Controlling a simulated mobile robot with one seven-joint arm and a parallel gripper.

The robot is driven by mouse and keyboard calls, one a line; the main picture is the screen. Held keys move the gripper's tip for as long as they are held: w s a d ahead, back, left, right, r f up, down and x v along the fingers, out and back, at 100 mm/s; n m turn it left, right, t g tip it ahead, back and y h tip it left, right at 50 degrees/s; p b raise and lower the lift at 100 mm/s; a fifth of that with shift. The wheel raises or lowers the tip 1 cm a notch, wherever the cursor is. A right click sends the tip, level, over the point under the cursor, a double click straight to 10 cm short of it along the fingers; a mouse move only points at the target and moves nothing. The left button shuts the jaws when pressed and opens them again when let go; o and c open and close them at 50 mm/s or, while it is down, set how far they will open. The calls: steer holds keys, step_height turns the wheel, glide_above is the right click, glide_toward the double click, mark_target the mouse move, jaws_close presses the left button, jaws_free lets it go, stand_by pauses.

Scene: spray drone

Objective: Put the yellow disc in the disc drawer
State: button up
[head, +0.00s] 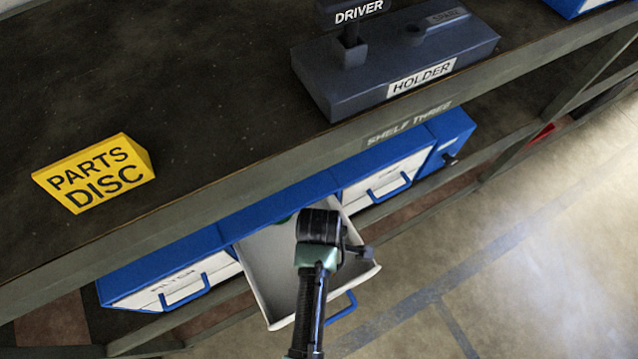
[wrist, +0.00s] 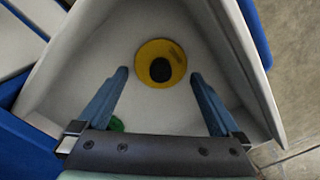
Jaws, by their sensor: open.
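The yellow disc (wrist: 146,55), with a black centre, lies inside the open white drawer (wrist: 92,45) in the wrist view. The drawer (head: 270,262) also shows in the head view, pulled out from a blue cabinet under the worktop, but my arm hides the disc there. My gripper (wrist: 159,74) is open, its two blue fingers pointing into the drawer, one on either side of the disc's near part. No contact with the disc is visible. In the head view my gripper (head: 320,228) is over the drawer, with its fingers hidden.
Something green (wrist: 116,124) is partly hidden beside the left finger. Closed drawers flank the open one, one marked "PILTON" or similar (head: 180,285). A yellow "PARTS DISC" block (head: 97,172) and a dark holder (head: 400,60) stand on the worktop. Floor at right is clear.

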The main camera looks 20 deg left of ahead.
step_height(320, 180, up, 11)
steer(key=shift+p, duration=0.45)
steer(key=shift+s+f, duration=0.1)
